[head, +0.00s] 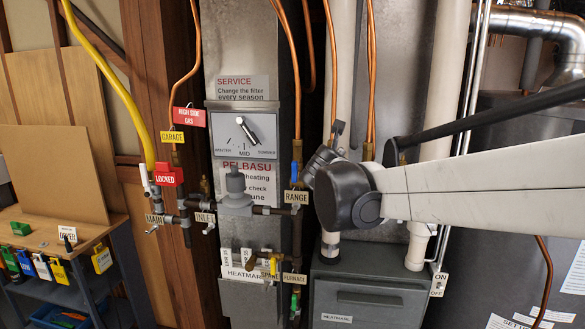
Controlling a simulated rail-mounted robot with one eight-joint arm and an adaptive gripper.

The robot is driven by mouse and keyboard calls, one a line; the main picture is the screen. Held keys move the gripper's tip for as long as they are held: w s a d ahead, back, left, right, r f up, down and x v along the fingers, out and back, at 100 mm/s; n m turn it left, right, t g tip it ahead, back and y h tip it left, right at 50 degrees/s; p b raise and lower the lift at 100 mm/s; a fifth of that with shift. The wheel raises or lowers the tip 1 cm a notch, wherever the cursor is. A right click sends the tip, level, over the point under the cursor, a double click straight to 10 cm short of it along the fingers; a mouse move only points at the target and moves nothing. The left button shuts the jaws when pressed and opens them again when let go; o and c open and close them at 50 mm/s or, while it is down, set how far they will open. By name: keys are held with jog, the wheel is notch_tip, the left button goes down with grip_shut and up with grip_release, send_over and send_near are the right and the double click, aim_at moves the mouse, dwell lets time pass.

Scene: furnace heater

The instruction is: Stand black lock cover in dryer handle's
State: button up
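My arm comes in from the right, and its dark wrist joint hides much of the pipework behind it. I cannot tell whether that is the black lock cover. No dryer handle can be made out on the pipes.
A blue handle (297,170) is above the RANGE tag (297,197). Several coloured covers hang along the bench's front edge (85,240). The grey furnace box (368,297) stands below my arm.

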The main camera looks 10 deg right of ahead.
dwell(0.4)
jog(key=o, duration=1.1)
jog(key=shift+s, duration=0.1)
jog(key=v, duration=1.2)
jog(key=shift+a, duration=0.1)
jog(key=s+d+f+m+g+b, duration=0.2)
jog(key=s+d+f+m, duration=0.1)
jog(key=s+f+m, duration=0.4)
jog(key=s+d+f+m+g+b, duration=0.25)
jog(key=s+f+m, duration=0.25)
jog(key=f+m, duration=0.25)
jog(key=s+f+m+y+b, duration=0.1)
jog(key=s+f+m, duration=0.3)
jog(key=f+m, duration=0.1)
jog(key=s+a+f+m+g+y+b, duration=0.1)
jog(key=s+f+m, duration=0.3)
jog(key=m, duration=0.3)
jog(key=s+a+f+m+g+y+b, duration=0.1)
jog(key=s+f+m+y+b, duration=0.1)
jog(key=s+f+m, duration=0.3)
jog(key=shift+f+m+g, duration=0.25)
jog(key=shift+f+m, duration=0.25)
jog(key=shift+m, duration=0.05)
